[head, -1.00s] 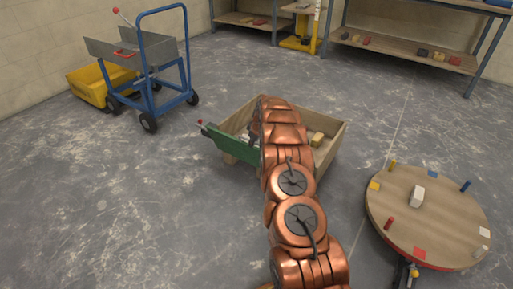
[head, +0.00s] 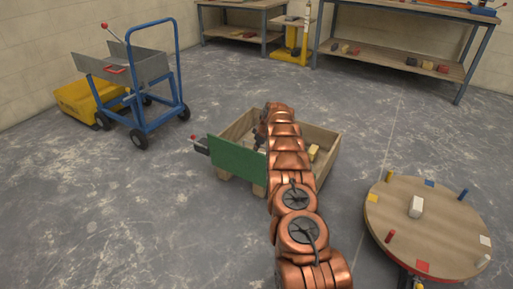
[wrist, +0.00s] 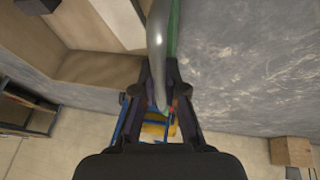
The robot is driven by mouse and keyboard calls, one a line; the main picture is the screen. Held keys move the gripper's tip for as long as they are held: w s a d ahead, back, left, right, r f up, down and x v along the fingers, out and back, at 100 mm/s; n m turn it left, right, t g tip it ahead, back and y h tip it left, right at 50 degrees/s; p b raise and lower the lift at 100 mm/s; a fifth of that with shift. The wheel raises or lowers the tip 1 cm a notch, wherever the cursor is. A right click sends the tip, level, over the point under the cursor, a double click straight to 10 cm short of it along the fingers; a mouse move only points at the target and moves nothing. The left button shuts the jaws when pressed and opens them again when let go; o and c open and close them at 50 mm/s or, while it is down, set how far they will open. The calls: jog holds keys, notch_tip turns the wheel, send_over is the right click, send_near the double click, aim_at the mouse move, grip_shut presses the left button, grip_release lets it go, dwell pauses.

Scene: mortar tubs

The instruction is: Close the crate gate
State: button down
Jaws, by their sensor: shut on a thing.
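The wooden crate (head: 325,160) stands on the floor at mid-picture in the head view. Its green gate (head: 236,160) runs along the near side, upright, with its right end hidden behind my arm. A dark latch with a red tip (head: 199,143) sticks out at the left end. In the wrist view, my gripper (wrist: 163,92) is shut on a curved grey handle (wrist: 158,45), beside the green gate's edge (wrist: 174,32). The crate's wooden inside (wrist: 100,68) shows to the left. I cannot tell whether the gate meets the crate's frame.
A yellow block (head: 313,151) lies in the crate. A round wooden turntable (head: 440,240) with pegs stands at the right. A blue cart (head: 140,75) and yellow tub (head: 85,100) stand at the left. Workbenches (head: 400,55) line the back. The floor left of the crate is clear.

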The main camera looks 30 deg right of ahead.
jog(key=shift+w+d+r, duration=0.1)
jog(key=shift+w+d, duration=0.15)
jog(key=shift+d, duration=0.15)
jog(key=shift+w+d+r, duration=0.1)
jog(key=c, duration=1.2)
grip_release()
jog(key=shift+s+r, duration=0.45)
jog(key=shift+r, duration=0.1)
jog(key=v, duration=1)
jog(key=shift+r, duration=0.25)
